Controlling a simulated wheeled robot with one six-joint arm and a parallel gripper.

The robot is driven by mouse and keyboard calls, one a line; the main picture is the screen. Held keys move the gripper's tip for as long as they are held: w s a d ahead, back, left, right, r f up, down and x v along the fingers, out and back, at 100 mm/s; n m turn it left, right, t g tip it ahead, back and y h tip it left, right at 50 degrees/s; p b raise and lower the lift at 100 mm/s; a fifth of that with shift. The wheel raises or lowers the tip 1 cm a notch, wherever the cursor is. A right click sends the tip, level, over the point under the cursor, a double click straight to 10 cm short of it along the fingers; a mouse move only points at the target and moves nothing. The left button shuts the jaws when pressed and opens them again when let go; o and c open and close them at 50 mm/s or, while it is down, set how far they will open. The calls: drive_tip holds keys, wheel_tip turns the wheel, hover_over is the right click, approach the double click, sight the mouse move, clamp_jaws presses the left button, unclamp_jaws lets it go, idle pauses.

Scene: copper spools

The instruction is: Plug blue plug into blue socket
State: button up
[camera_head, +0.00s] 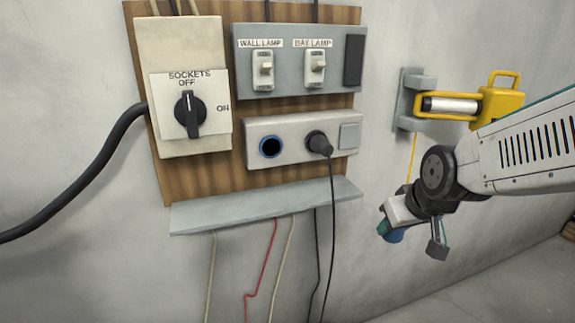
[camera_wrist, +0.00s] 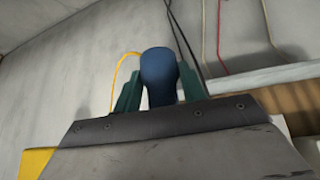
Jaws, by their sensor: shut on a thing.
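The blue socket (camera_head: 271,146) is a dark round hole with a blue ring, on the left of the grey socket strip on the wooden board. It looks empty. The blue plug (camera_head: 394,236) is at the end of my gripper (camera_head: 412,240), to the right of and below the socket strip, well apart from it. In the wrist view, the dark blue plug (camera_wrist: 160,75) sits between the two green fingers of my gripper (camera_wrist: 159,92), which is shut on it. A yellow cord (camera_wrist: 119,72) shows beside the plug. The plug's pins are not visible.
A black plug (camera_head: 318,143) with a hanging cable fills the other socket. A grey shelf (camera_head: 265,206) juts out below the strip. A yellow lamp (camera_head: 495,105) hangs in a wall bracket (camera_head: 408,98).

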drive_tip(key=w+a+r+n+t+y, duration=0.15)
drive_tip(key=w+a+r+n, duration=0.35)
drive_tip(key=n, duration=0.5)
drive_tip(key=w+a+r+n+t+y, duration=0.1)
drive_tip(key=w+a+r+n+t, duration=0.2)
drive_tip(key=w+a+n, duration=0.5)
drive_tip(key=s+a+r+n+y, duration=0.1)
drive_tip(key=s+a+n+y, duration=0.3)
drive_tip(key=a+n+y, duration=0.4)
drive_tip(key=n, duration=0.3)
drive_tip(key=shift+a+r, duration=0.2)
drive_tip(key=shift+r, duration=0.2)
drive_tip(key=shift+w, duration=0.1)
drive_tip(key=shift+w+a, duration=0.25)
drive_tip(key=shift+w, duration=0.65)
drive_tip(key=shift+w+a, duration=0.25)
drive_tip(key=shift+w, duration=0.6)
drive_tip(key=shift+w+a, duration=0.25)
drive_tip(key=shift+w, duration=0.65)
drive_tip(key=shift+w+a, duration=0.15)
drive_tip(key=shift+w, duration=0.45)
drive_tip(key=o, duration=1)
